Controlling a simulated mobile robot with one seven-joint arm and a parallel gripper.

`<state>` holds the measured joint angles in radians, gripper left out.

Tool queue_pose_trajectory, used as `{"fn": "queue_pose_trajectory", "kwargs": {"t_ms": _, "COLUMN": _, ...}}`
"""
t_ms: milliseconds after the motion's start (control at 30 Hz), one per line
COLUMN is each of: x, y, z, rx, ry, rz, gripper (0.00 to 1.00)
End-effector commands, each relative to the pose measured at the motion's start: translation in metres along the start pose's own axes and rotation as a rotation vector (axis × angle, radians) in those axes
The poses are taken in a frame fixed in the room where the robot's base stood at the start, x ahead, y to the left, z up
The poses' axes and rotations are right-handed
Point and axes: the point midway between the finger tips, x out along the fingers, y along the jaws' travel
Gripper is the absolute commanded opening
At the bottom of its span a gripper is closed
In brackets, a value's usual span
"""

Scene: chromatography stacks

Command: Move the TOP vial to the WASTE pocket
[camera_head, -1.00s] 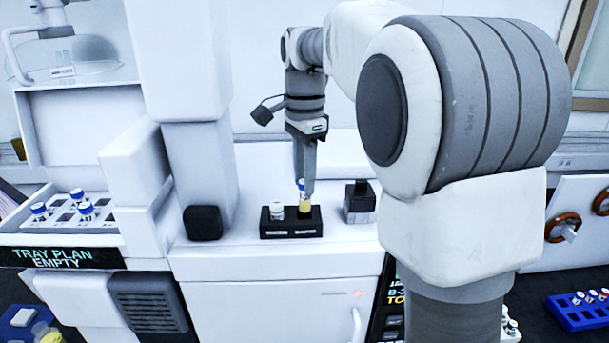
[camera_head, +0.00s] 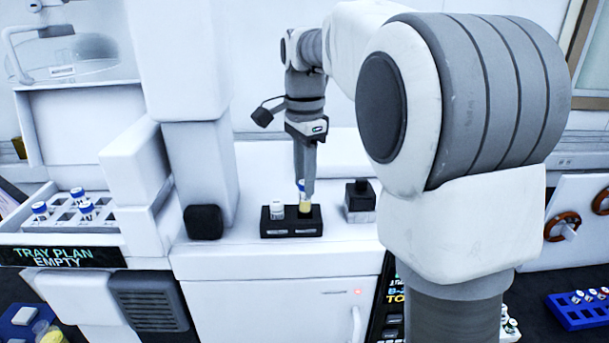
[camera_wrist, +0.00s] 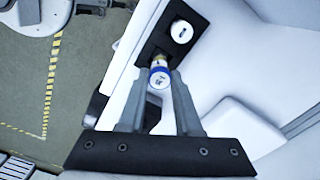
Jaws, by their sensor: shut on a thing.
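My gripper (camera_head: 305,186) points down over the small black two-pocket holder (camera_head: 291,233) on the white bench top. It is shut on a vial with a blue-rimmed cap and yellowish contents (camera_head: 305,206), which is upright at the right pocket. In the wrist view my gripper (camera_wrist: 160,80) has its fingers on either side of this vial's blue-and-white cap (camera_wrist: 159,79). A second, white-capped vial (camera_head: 277,210) stands in the left pocket; it also shows in the wrist view (camera_wrist: 181,31). The pocket labels are too small to read surely.
A dark block on a grey base (camera_head: 360,200) stands just right of the holder. A white column with a black foot (camera_head: 203,222) is to the left. A white tray (camera_head: 110,238) with several blue-capped vials is farther left. A blue rack (camera_head: 577,311) is at lower right.

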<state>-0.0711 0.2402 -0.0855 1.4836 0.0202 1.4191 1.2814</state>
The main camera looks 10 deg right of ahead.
Motion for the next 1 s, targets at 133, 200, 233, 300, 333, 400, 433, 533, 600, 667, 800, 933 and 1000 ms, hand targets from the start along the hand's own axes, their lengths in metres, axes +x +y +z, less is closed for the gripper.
{"fn": "queue_pose_trajectory", "kwargs": {"t_ms": 133, "x": 0.0, "y": 0.0, "z": 0.0, "rx": 0.0, "ry": 0.0, "rz": 0.0, "gripper": 0.0}}
{"fn": "queue_pose_trajectory", "kwargs": {"t_ms": 200, "x": 0.0, "y": 0.0, "z": 0.0, "rx": 0.0, "ry": 0.0, "rz": 0.0, "gripper": 0.0}}
{"fn": "queue_pose_trajectory", "kwargs": {"t_ms": 233, "x": 0.0, "y": 0.0, "z": 0.0, "rx": 0.0, "ry": 0.0, "rz": 0.0, "gripper": 0.0}}
{"fn": "queue_pose_trajectory", "kwargs": {"t_ms": 300, "x": 0.0, "y": 0.0, "z": 0.0, "rx": 0.0, "ry": 0.0, "rz": 0.0, "gripper": 0.0}}
{"fn": "queue_pose_trajectory", "kwargs": {"t_ms": 333, "x": 0.0, "y": 0.0, "z": 0.0, "rx": 0.0, "ry": 0.0, "rz": 0.0, "gripper": 0.0}}
{"fn": "queue_pose_trajectory", "kwargs": {"t_ms": 400, "x": 0.001, "y": 0.0, "z": 0.0, "rx": 0.0, "ry": 0.0, "rz": 0.0, "gripper": 0.0}}
{"fn": "queue_pose_trajectory", "kwargs": {"t_ms": 433, "x": 0.002, "y": 0.0, "z": 0.0, "rx": 0.0, "ry": 0.0, "rz": 0.0, "gripper": 0.0}}
{"fn": "queue_pose_trajectory", "kwargs": {"t_ms": 533, "x": 0.005, "y": 0.0, "z": 0.0, "rx": 0.0, "ry": 0.0, "rz": 0.0, "gripper": 0.0}}
{"fn": "queue_pose_trajectory", "kwargs": {"t_ms": 600, "x": 0.008, "y": 0.0, "z": 0.0, "rx": 0.0, "ry": 0.0, "rz": 0.001, "gripper": 0.0}}
{"fn": "queue_pose_trajectory", "kwargs": {"t_ms": 667, "x": 0.01, "y": 0.0, "z": 0.0, "rx": 0.0, "ry": 0.0, "rz": 0.001, "gripper": 0.0}}
{"fn": "queue_pose_trajectory", "kwargs": {"t_ms": 800, "x": 0.015, "y": 0.0, "z": 0.0, "rx": 0.0, "ry": 0.0, "rz": 0.001, "gripper": 0.0}}
{"fn": "queue_pose_trajectory", "kwargs": {"t_ms": 933, "x": 0.019, "y": 0.0, "z": 0.0, "rx": 0.0, "ry": 0.0, "rz": 0.001, "gripper": 0.0}}
{"fn": "queue_pose_trajectory", "kwargs": {"t_ms": 1000, "x": 0.022, "y": 0.0, "z": 0.0, "rx": 0.0, "ry": 0.0, "rz": 0.001, "gripper": 0.0}}
